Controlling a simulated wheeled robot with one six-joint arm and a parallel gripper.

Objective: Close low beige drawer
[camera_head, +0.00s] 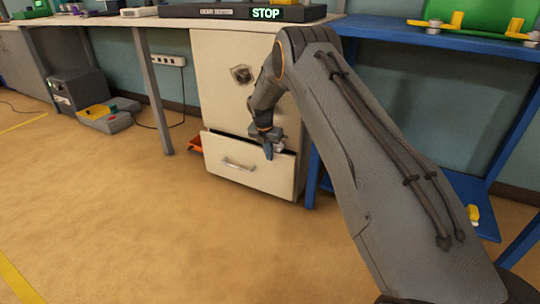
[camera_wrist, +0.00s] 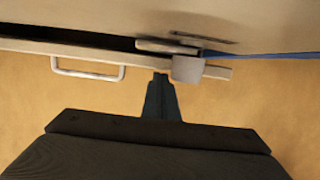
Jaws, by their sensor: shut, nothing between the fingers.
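The low beige drawer (camera_head: 246,172) is at the bottom of a beige cabinet (camera_head: 217,72) and stands partly open, with a dark gap above its front. A metal bar handle (camera_head: 239,165) is on its front; the handle also shows in the wrist view (camera_wrist: 88,69). My gripper (camera_head: 268,151) is shut and empty, at the top edge of the drawer front, right of the handle. In the wrist view my gripper (camera_wrist: 160,82) points at the drawer's top edge (camera_wrist: 130,54), near a grey block (camera_wrist: 187,69). Whether the fingertips touch the drawer is unclear.
A blue bench (camera_head: 420,42) stands right of the cabinet, its leg close to the drawer. An orange object (camera_head: 196,143) lies by the cabinet's left side. A grey box (camera_head: 77,88) stands further left. The floor in front is clear.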

